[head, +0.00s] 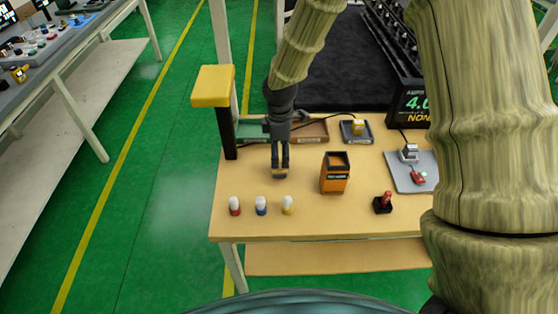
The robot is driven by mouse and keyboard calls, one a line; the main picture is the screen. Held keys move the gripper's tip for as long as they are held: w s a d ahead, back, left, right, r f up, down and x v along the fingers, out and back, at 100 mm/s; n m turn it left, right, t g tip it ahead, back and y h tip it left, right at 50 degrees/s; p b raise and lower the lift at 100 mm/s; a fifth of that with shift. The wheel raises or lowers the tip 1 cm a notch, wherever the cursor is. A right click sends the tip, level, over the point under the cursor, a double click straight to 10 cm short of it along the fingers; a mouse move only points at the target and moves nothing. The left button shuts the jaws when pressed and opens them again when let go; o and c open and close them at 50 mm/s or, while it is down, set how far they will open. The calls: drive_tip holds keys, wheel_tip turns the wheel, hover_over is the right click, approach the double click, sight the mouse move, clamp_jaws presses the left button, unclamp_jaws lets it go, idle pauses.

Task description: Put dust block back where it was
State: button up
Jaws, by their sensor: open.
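My gripper (280,170) points down over the left part of the wooden table (235,224), with its fingers open. A small tan-brown block (280,175) shows at the fingertips, low over or on the table. It may be the dust block; no label is readable on it. I cannot tell whether the fingers touch it. Behind the gripper are a green tray (250,131) and a brown tray (312,132), both partly hidden by my arm. A yellow block (357,128) sits on a dark grey tray (346,138) to their right.
An orange box (335,175) stands right of my gripper. A red-handled black piece (383,203) and a grey plate (401,181) are at the right. A dark post with a yellow top (212,86) rises at the left edge.

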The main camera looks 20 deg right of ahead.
sight(280, 156)
drive_tip(key=shift+r+b, duration=0.8)
drive_tip(key=shift+r, duration=2.3)
